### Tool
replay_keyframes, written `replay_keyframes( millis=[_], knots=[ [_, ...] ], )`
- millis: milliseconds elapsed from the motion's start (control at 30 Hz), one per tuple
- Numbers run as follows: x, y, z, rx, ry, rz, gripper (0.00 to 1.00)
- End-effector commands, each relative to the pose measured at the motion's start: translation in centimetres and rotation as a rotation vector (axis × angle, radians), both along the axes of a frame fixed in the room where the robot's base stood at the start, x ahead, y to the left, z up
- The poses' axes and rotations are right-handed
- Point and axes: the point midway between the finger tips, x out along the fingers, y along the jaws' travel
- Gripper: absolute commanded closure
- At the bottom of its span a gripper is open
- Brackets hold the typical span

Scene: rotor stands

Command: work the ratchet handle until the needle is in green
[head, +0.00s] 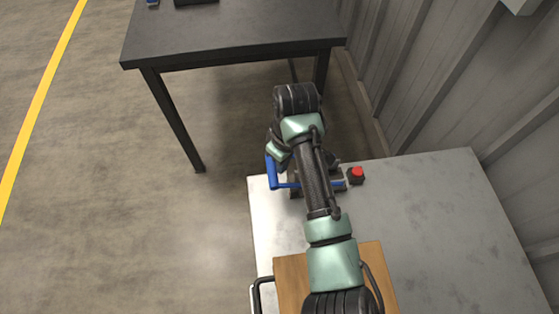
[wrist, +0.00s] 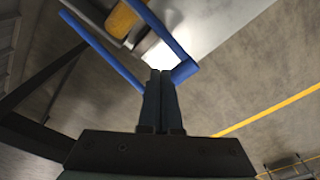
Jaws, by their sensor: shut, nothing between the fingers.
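The blue ratchet handle (head: 272,172) stands at the left edge of the grey table, with a blue bar running right beneath my arm. In the wrist view, blue bars (wrist: 168,32) come in from the top on both sides of my fingertips. My gripper (wrist: 160,73) is shut and empty, its tips close to the end of the right-hand bar. I cannot tell whether they touch. In the head view my arm covers the fingers and much of the ratchet's dark base. No gauge needle or green zone can be made out.
A red button on a dark box (head: 356,175) stands right of the ratchet on the grey table (head: 440,220). A wooden board (head: 287,270) lies nearer, under my arm. A dark table (head: 230,35) stands beyond. A corrugated wall (head: 420,70) bounds the right; open floor lies left.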

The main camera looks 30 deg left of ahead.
Motion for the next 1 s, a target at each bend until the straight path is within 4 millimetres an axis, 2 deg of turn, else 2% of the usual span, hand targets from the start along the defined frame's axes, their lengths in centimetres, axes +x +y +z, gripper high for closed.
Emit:
replay_keyframes(
  millis=[400,700,1000],
  knots=[
    [-0.1,0.0,-0.1,0.001,0.002,0.001,1.0],
    [-1.0,-2.7,1.2,0.001,0.006,-0.001,1.0],
    [-1.1,-3.1,0.7,-0.006,0.011,-0.001,1.0]
  ],
)
